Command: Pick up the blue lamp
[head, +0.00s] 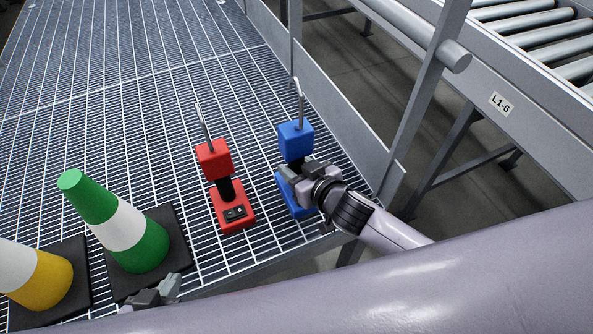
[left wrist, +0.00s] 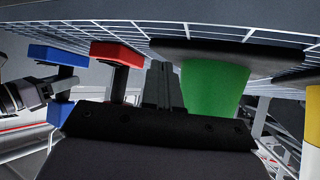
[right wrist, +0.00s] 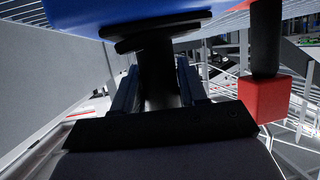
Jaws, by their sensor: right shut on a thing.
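The blue lamp (head: 295,138) stands upright on the grating, with a blue base, a blue head and a thin hook on top. My right gripper (head: 300,172) is shut on its black stem, between base and head, and partly hides the base. In the right wrist view the black stem (right wrist: 158,75) sits between the two fingers, with the blue base (right wrist: 130,10) beyond. The blue lamp also shows at the left of the left wrist view (left wrist: 58,55). My left gripper (head: 160,292) is empty near the green cone, its fingers together (left wrist: 162,85).
A red lamp (head: 232,214) stands just left of the blue one. A green-and-white cone (head: 140,246) and a yellow-and-white cone (head: 40,280) stand on black bases further left. A metal kick plate and railing post (head: 425,90) border the catwalk on the right, with a roller conveyor beyond.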

